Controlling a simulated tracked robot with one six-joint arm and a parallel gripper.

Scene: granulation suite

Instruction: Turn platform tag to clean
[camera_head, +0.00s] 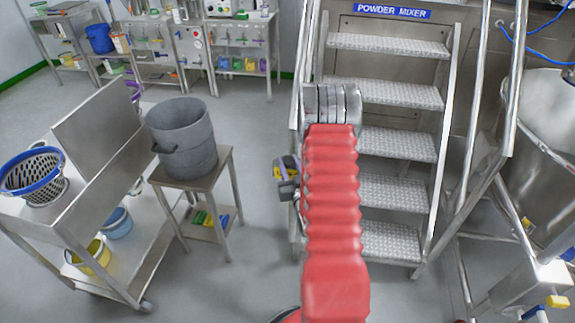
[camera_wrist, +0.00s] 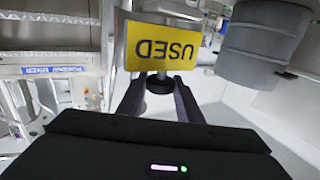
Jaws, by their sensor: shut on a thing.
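The platform tag (camera_wrist: 162,47) is a yellow plate that reads USED, upside down in the wrist view. In the head view only a small yellow piece of it (camera_head: 292,166) shows, at the left rail of the steps. My gripper (camera_wrist: 160,88) has its two dark fingers on either side of a round black piece (camera_wrist: 159,82) just below the tag, and is shut on it. In the head view my red arm hides most of this spot. I cannot tell how the black piece joins the tag.
Metal steps (camera_head: 395,143) under a POWDER MIXER sign (camera_head: 393,11) stand just right of my arm. A grey bin (camera_head: 182,140) on a small stand is to the left, beside a steel trolley (camera_head: 75,205) with baskets and buckets. Grey floor is open behind the bin.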

